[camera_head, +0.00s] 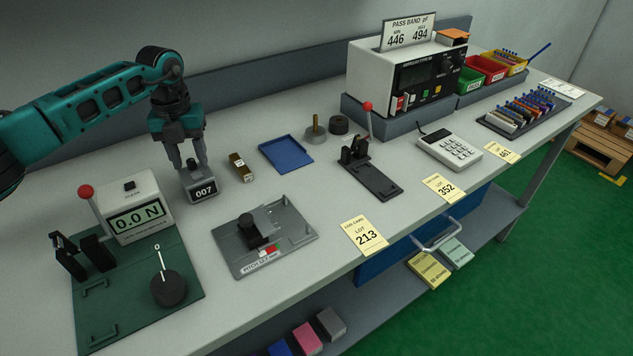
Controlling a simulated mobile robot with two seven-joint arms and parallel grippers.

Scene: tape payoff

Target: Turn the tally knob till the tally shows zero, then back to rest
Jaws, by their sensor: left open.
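The tally (203,191) is a small dark box with a grey top, standing on the bench left of centre. My right gripper is not in view.
A brown block (240,167) sits close right of the tally. A grey fixture (300,219) lies in front; a blue tray (286,154) lies farther right.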

